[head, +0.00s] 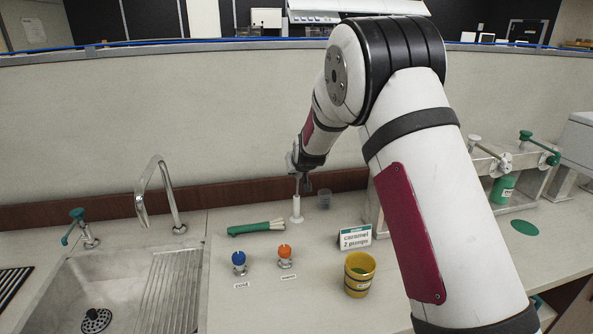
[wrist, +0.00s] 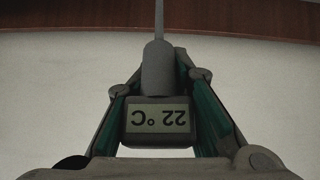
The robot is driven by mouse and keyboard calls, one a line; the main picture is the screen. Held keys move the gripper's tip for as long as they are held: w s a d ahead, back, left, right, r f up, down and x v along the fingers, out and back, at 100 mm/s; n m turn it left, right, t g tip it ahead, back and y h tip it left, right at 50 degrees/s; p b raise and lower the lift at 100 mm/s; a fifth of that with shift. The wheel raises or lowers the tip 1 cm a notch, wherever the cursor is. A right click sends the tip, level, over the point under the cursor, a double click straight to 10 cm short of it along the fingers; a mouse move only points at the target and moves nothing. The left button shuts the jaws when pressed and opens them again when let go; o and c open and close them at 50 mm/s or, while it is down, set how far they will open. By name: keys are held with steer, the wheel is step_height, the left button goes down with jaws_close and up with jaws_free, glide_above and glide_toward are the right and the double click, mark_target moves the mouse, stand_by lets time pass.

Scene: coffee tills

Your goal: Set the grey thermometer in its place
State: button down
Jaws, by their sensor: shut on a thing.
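The grey thermometer (wrist: 157,75) is between my gripper's fingers in the wrist view. Its display reads 22 °C upside down, and its thin stem runs up out of the picture. My gripper (wrist: 160,110) is shut on its body, with a green-lined finger on each side. In the head view my gripper (head: 303,184) is low over the back of the counter. A slim white upright holder (head: 296,208) with a round foot stands just below it. A thin light shape joins the two there; I cannot tell whether the stem is inside the holder.
A green-handled brush (head: 255,228), blue knob (head: 239,258), orange knob (head: 284,251), caramel sign (head: 355,236) and yellow cup (head: 359,273) are nearby. The sink (head: 120,285) is left; the back wall is close.

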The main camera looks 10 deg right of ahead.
steer(key=shift+b+x, duration=0.6)
steer(key=shift+x, duration=0.15)
steer(key=shift+w+f+g+b, duration=0.3)
steer(key=shift+w+f+b, duration=0.05)
steer(key=shift+f+b, duration=0.1)
steer(key=w+f+g+b, duration=0.3)
steer(key=w+f+b, duration=0.1)
steer(key=f+b, duration=0.4)
steer(key=shift+d+f+g+b, duration=0.3)
steer(key=shift+d+g+b, duration=0.05)
steer(key=shift+g, duration=0.05)
stand_by(0.6)
steer(key=c, duration=1.3)
jaws_free()
steer(key=shift+r, duration=0.1)
steer(key=v, duration=1)
steer(key=shift+s+d+r, duration=0.1)
steer(key=shift+d+r, duration=0.1)
steer(key=shift+r, duration=0.05)
steer(key=shift+s+r, duration=0.35)
steer(key=shift+r, duration=0.2)
